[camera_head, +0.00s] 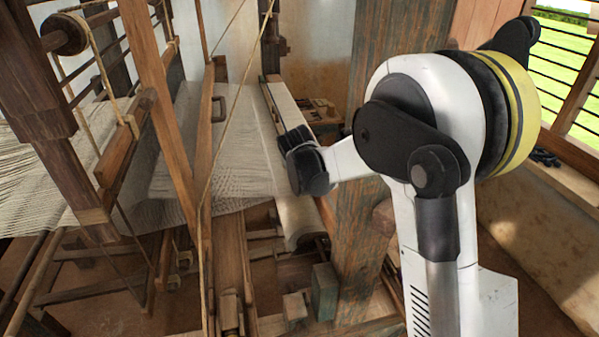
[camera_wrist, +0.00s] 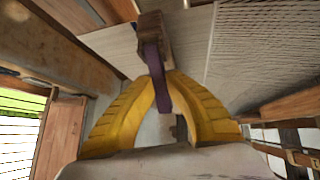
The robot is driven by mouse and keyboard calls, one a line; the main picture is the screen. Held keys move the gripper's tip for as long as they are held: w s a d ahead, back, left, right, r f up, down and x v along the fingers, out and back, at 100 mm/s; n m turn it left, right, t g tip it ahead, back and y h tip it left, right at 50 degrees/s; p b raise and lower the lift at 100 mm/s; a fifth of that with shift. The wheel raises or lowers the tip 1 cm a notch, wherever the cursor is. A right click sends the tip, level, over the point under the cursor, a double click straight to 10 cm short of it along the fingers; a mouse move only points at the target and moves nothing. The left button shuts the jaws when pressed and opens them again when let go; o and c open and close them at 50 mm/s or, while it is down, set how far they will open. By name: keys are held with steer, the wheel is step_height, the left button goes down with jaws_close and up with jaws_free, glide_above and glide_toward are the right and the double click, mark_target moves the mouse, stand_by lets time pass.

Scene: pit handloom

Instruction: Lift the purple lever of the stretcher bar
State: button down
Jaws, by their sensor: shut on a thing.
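The purple lever (camera_wrist: 155,66) is in the upper middle of the wrist view, a narrow strip hanging from the end of a brown wooden piece (camera_wrist: 152,28), apparently part of the stretcher bar. My gripper (camera_wrist: 164,80) has its two yellow fingers closed in on the lever from both sides, and the lever's lower end shows between them. In the head view my gripper's dark wrist end (camera_head: 306,162) is over the right edge of the woven cloth (camera_head: 238,145). The fingers, the lever and the stretcher bar are hidden there behind my arm.
A thick wooden post (camera_head: 365,205) stands close to my arm. A slanting beam (camera_head: 158,105) and thin ropes cross the loom on the left. A small wooden table (camera_head: 318,115) with items stands behind. A barred window (camera_head: 570,75) is at the right.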

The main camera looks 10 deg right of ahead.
steer(key=shift+s+r+t+b, duration=0.1)
steer(key=shift+s+t+b, duration=0.25)
steer(key=shift+t+b, duration=0.5)
steer(key=c, duration=1.3)
jaws_free()
steer(key=shift+w, duration=0.15)
steer(key=shift+c, duration=0.2)
steer(key=v, duration=1.2)
